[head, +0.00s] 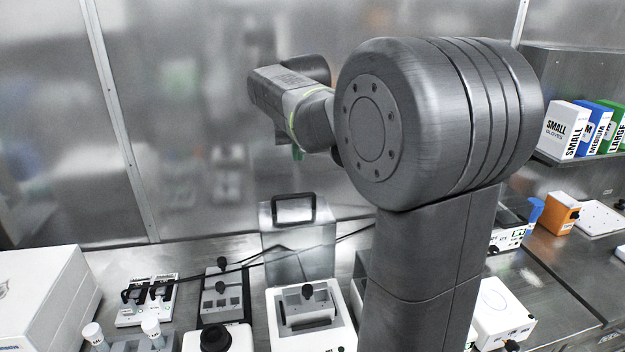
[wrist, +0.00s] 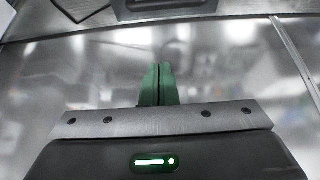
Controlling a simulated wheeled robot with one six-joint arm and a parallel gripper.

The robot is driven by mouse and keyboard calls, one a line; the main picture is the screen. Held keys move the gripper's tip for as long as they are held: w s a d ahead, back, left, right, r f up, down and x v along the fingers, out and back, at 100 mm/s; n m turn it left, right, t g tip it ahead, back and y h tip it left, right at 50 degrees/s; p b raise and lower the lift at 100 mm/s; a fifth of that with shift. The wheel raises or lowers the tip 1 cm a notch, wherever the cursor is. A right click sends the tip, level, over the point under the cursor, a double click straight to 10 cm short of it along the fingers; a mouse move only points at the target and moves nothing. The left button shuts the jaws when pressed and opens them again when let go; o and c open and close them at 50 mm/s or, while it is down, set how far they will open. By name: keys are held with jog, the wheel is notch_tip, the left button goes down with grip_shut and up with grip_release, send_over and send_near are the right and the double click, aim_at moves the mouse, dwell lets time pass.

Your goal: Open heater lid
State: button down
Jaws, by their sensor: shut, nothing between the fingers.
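The heater (head: 310,318) is a white box with a metal block inside, at the lower middle of the head view. Its lid (head: 300,245) stands upright behind the box, open, with a black handle (head: 293,208) at its top. My gripper (head: 297,153) is above the lid and apart from it, partly hidden behind my arm in the head view. In the wrist view its green fingers (wrist: 157,85) are together, with nothing between them.
Left of the heater are a grey block (head: 222,300) and a white rack (head: 146,300) with black items. A large white box (head: 40,295) stands far left. Glove boxes (head: 567,130) sit on a shelf at right. A metal wall is behind the bench, with dark cables in front.

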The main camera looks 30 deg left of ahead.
jog(key=p, duration=0.2)
send_over(299, 207)
jog(key=w+a, duration=0.3)
jog(key=f, duration=0.9)
jog(key=shift+d, duration=0.25)
jog(key=s+d, duration=0.2)
jog(key=shift+s+d, duration=0.1)
jog(key=shift+s, duration=0.2)
jog(key=shift+s+d+f+p, duration=0.15)
jog(key=shift+s+f+p, duration=0.05)
jog(key=shift+p, duration=0.1)
